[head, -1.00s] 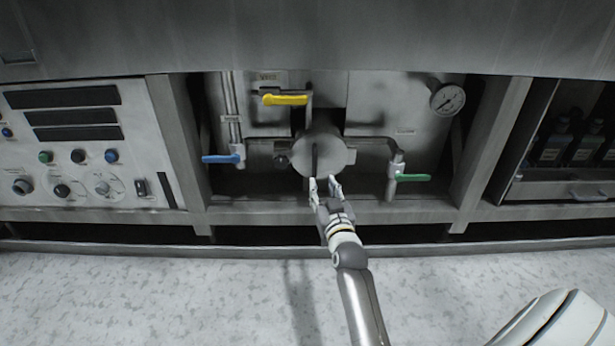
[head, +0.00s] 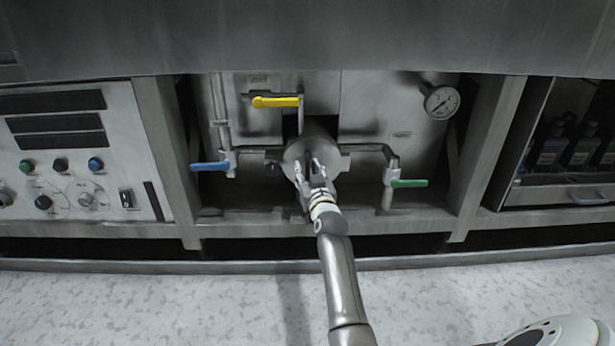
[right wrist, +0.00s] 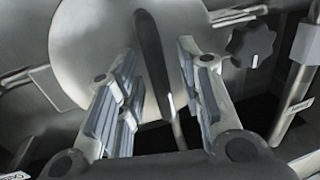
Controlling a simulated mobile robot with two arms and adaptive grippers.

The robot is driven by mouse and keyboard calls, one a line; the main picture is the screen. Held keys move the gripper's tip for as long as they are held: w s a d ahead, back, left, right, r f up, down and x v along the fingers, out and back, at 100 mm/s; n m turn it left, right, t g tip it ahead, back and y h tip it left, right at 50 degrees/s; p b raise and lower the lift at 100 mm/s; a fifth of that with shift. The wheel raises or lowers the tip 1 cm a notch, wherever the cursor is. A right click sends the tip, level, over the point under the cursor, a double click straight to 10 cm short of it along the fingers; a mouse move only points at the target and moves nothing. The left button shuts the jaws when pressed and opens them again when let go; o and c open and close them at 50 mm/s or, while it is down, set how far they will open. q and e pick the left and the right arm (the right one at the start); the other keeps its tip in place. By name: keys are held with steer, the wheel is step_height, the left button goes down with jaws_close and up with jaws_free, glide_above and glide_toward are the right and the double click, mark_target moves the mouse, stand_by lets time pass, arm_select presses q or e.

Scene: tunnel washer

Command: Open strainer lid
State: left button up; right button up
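The round metal strainer lid (head: 306,146) faces me in the middle of the recess. In the right wrist view the lid (right wrist: 80,45) is a pale disc with a dark bar handle (right wrist: 152,60) running down its front. My right gripper (head: 309,168) is at the front of the lid. Its two padded fingers (right wrist: 155,95) are open, one on each side of the handle, with gaps between pads and bar. The lid appears closed on its housing. My left gripper is not in view.
Around the strainer are a yellow valve handle (head: 275,101), a blue one (head: 210,166) and a green one (head: 409,183). A gauge (head: 440,101) is at upper right. In the wrist view a dark knob (right wrist: 251,43) sits right of the fingers. A control panel (head: 75,160) is at left.

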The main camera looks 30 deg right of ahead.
steer(key=shift+w, duration=0.1)
steer(key=shift+c, duration=0.3)
jaws_close()
